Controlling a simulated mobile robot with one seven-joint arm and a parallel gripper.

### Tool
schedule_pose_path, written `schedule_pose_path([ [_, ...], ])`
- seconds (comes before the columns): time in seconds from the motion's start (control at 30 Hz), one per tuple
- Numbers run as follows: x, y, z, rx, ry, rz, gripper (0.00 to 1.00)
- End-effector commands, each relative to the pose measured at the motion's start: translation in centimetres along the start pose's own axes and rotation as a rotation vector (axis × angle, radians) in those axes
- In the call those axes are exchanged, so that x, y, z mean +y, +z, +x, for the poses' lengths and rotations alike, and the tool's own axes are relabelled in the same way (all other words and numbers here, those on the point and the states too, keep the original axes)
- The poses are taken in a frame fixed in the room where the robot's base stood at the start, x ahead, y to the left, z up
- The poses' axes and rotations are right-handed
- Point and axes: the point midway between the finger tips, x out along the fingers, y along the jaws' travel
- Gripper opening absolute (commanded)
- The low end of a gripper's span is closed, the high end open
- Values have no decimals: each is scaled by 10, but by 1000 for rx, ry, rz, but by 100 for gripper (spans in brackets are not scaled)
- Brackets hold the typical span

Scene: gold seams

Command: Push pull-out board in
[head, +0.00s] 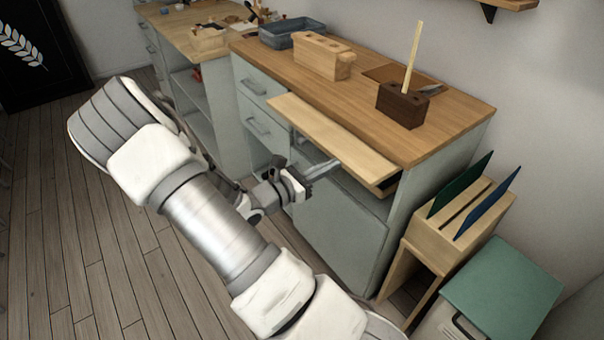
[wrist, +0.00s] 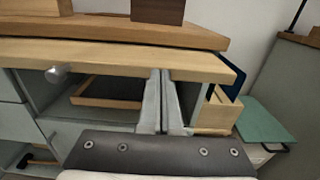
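The pull-out board (head: 335,135) is a long pale wood slab sticking out from the cabinet front just below the worktop. In the wrist view the board (wrist: 100,57) runs across the picture as a light strip. My gripper (head: 335,165) is in front of the cabinet, by the board's front edge and toward its right half. In the wrist view my gripper's two fingers (wrist: 160,72) are close together with nothing seen between them, and their tips overlap the board's lower front edge. I cannot tell whether they touch it.
On the worktop (head: 450,115) stand a pale wooden block (head: 322,57), a dark block (head: 402,104) with an upright stick, and a grey bin (head: 291,32). A wooden rack (head: 440,230) with green and blue panels and a green-topped box (head: 500,288) stand right of the cabinet.

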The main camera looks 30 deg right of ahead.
Motion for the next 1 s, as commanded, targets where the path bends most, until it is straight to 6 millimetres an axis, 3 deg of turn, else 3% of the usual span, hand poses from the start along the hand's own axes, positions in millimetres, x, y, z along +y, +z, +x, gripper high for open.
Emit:
schedule_pose_path([
  [0.03, -2, 2, 17, -2, -7, -3, 0],
  [0.2, -1, 1, 59, -1, -5, -1, 0],
  [0.4, 0, 0, 91, -1, -2, 1, 0],
  [0.6, 0, 0, 103, 0, 0, 1, 0],
  [1.0, 0, 1, 108, -3, -1, 2, 0],
])
